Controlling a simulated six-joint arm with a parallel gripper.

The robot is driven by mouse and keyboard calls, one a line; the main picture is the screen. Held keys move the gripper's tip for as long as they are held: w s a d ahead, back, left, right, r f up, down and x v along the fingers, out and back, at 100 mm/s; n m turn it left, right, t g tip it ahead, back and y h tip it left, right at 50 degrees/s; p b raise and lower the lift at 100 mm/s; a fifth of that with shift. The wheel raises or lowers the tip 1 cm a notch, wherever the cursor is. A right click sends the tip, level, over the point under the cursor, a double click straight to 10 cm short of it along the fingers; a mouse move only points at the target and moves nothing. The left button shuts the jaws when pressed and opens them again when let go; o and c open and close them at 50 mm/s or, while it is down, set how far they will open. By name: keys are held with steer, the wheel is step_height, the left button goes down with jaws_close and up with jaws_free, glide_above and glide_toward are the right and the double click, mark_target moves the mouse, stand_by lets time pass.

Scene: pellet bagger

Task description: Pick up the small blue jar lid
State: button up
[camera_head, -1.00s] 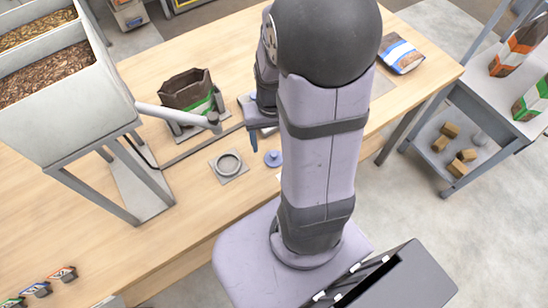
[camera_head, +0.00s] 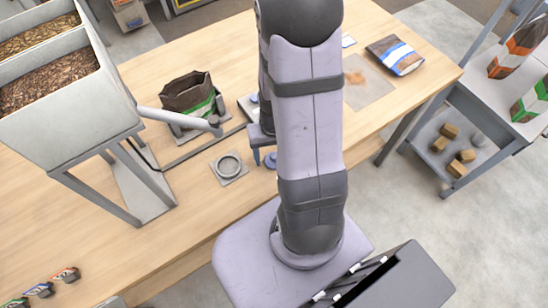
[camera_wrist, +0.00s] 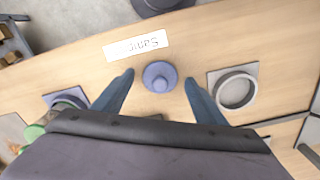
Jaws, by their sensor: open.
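The fingers are wide apart, with clear space on both sides of the lid. In the head view my arm partly covers the lid (camera_head: 271,160), and one finger of my gripper (camera_head: 256,155) shows just left of it. I cannot tell the exact height of the fingers above the table.
A grey ring on a square plate (camera_head: 229,166) is close to the lid. A white label (camera_wrist: 137,46) lies beyond it. An open brown bag (camera_head: 188,93) stands under the hopper spout (camera_head: 178,116). A filled bag (camera_head: 395,55) lies at the back right.

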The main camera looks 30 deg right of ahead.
steer(key=shift+f, duration=0.15)
steer(key=shift+c, duration=0.2)
steer(key=c, duration=1)
steer(key=shift+c, duration=0.2)
steer(key=shift+r, duration=5.05)
steer(key=w+d+r+m+p, duration=0.2)
steer(key=w+d, duration=0.3)
steer(key=d, duration=0.4)
steer(key=w+d+r+m+p, duration=0.2)
steer(key=w+d, duration=0.4)
steer(key=d, duration=0.4)
steer(key=shift+w+d+r+m+p, duration=0.2)
steer(key=shift+m+p, duration=0.35)
steer(key=shift+m, duration=0.45)
